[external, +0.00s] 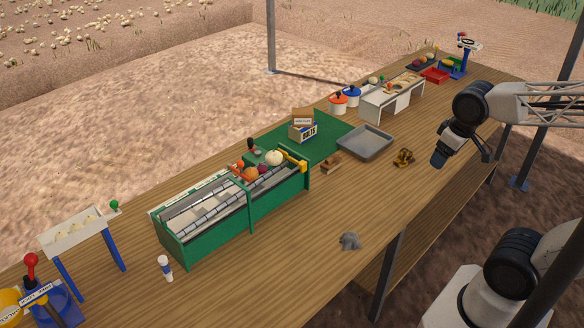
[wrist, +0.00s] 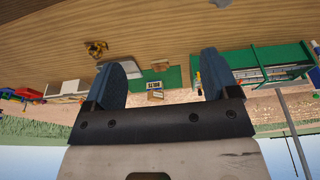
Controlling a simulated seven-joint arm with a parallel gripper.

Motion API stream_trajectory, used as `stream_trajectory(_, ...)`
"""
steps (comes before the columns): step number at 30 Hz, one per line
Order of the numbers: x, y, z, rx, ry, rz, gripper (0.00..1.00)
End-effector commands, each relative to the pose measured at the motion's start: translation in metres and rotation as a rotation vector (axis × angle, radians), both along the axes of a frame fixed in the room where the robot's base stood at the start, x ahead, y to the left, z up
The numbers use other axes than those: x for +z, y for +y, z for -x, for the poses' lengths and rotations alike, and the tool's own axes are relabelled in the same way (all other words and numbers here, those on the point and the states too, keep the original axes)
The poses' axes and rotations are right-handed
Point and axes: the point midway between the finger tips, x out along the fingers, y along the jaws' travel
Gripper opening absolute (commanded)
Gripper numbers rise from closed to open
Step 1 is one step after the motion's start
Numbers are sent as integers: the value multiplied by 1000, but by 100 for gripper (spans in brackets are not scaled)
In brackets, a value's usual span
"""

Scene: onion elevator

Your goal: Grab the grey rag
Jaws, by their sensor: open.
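The grey rag (external: 350,241) lies crumpled on the wooden table near its front edge, in the lower middle of the external view.
A green roller machine (external: 215,212) with vegetables stands left of the rag. A grey tray (external: 365,143), a brass-coloured object (external: 404,157) and a small brown block (external: 331,164) lie behind it. The table around the rag is clear.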

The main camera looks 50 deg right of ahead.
Motion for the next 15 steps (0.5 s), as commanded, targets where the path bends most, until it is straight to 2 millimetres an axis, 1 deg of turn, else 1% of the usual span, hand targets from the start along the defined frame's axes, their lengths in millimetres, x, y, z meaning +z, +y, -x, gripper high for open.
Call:
stream_trajectory(5,-4,3,-7,42,7,7,81)
stream_trajectory(8,-10,8,-16,104,19,17,81)
stream_trajectory(11,-21,15,-30,200,35,33,81)
stream_trajectory(15,-41,31,-55,383,61,61,81)
